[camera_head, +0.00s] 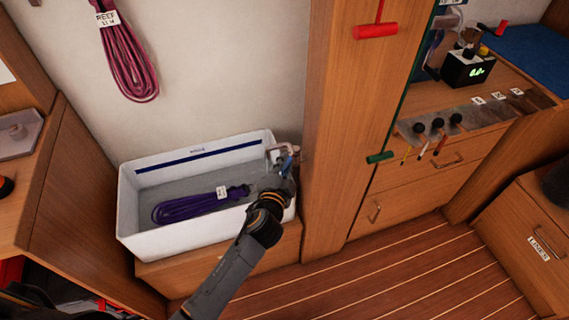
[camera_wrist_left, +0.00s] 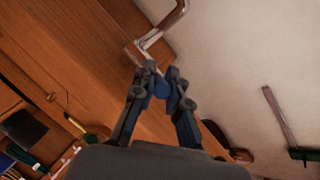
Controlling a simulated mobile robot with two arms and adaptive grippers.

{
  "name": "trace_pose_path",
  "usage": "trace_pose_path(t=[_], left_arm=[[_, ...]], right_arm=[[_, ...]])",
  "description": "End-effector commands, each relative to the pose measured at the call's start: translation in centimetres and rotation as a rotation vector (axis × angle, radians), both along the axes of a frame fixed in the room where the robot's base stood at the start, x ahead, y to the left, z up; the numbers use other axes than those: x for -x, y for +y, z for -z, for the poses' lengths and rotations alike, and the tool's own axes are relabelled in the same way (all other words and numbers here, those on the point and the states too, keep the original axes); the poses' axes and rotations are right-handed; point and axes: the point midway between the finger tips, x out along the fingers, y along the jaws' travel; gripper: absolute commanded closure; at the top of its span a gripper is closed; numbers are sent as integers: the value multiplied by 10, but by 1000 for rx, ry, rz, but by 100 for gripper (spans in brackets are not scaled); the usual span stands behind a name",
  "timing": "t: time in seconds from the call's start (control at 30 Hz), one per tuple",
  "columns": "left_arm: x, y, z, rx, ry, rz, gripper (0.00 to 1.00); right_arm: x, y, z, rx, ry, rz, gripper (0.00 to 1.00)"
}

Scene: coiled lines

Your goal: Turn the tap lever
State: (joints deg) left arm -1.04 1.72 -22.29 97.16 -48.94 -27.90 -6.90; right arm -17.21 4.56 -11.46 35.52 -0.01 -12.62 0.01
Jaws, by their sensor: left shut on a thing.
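The metal tap (camera_head: 275,151) is on the wall side above the right end of a white basin (camera_head: 126,205). In the left wrist view the tap (camera_wrist_left: 168,24) shows as a bent metal pipe just beyond my fingertips. My left gripper (camera_head: 286,166) reaches in over the basin's right end. In the left wrist view its fingertips (camera_wrist_left: 161,74) are close together at the tap's lower end, shut on the tap lever. The lever itself is mostly hidden by the fingers. My right gripper is not in view.
A coiled purple line (camera_head: 190,208) with a white tag lies in the basin. A maroon coil (camera_head: 128,55) hangs on the wall. A wooden post (camera_head: 331,130) stands close to the right of the tap. A red handle (camera_head: 375,30) and a green handle (camera_head: 380,157) are farther right.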

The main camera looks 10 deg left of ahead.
Motion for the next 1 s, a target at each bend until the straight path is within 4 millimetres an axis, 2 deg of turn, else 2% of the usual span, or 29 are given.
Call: trace_pose_path(t=[0.03, 0.07, 0.17, 0.43, 0.57, 0.67, 1.0], left_arm=[[0, 0, 0, 0, 1, 1, 100], [0, 0, 0, 0, 0, 1, 82], [0, 0, 0, 0, 0, 1, 63], [0, 0, 0, 0, 0, 1, 63], [7, 0, -1, 0, 1, 2, 63], [22, 0, -3, 1, 2, 2, 63], [91, 1, -19, 2, 3, 1, 63]], right_arm=[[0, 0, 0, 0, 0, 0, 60], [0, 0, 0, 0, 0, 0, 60], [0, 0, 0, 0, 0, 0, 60], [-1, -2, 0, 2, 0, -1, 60], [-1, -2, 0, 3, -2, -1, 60], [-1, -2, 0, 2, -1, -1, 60], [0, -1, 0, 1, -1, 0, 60]])
